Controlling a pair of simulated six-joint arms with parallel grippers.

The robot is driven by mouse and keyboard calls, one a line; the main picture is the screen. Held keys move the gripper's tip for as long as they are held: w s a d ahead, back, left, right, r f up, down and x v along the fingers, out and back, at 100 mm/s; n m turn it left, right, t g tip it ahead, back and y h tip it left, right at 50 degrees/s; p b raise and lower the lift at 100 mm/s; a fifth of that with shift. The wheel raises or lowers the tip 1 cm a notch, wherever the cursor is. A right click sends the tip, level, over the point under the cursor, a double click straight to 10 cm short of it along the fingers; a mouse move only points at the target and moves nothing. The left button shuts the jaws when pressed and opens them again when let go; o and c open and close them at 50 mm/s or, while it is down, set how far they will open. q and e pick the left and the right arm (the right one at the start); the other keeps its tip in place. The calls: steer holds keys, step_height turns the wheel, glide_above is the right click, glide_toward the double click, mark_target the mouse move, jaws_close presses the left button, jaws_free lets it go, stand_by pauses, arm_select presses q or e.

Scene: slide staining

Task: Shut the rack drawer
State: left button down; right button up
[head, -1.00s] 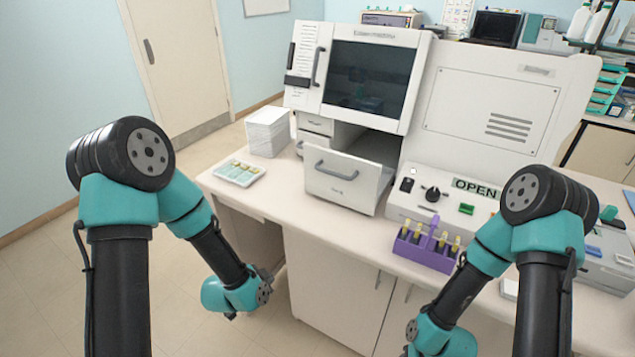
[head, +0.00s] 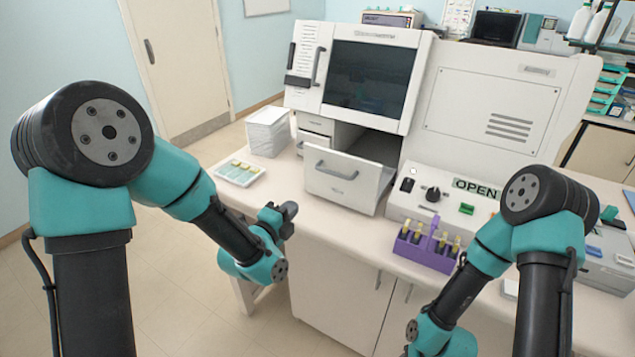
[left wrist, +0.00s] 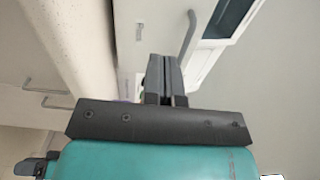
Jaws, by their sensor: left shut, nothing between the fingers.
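The rack drawer (head: 341,181) is pulled out from the lower front of the white staining machine (head: 352,85), with a grey bar handle (head: 336,170) on its front. My left gripper (head: 289,209) is shut and empty, at the counter's front edge, left of and a little lower than the drawer front, apart from it. In the left wrist view the shut fingers (left wrist: 165,75) point toward the drawer front, whose handle (left wrist: 188,34) shows just beyond them. My right arm is at the lower right of the head view; its gripper is out of the picture.
A stack of white trays (head: 268,131) and a slide tray (head: 239,172) stand on the counter left of the drawer. A purple rack with vials (head: 424,248) stands right of it. A control panel reading OPEN (head: 478,188) is behind that rack. The counter edge before the drawer is bare.

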mark_target(321, 177)
arm_select(q)
steer(key=shift+w, duration=0.1)
steer(key=x, duration=1.3)
steer(key=shift+w+d, duration=0.15)
steer(key=shift+w, duration=0.2)
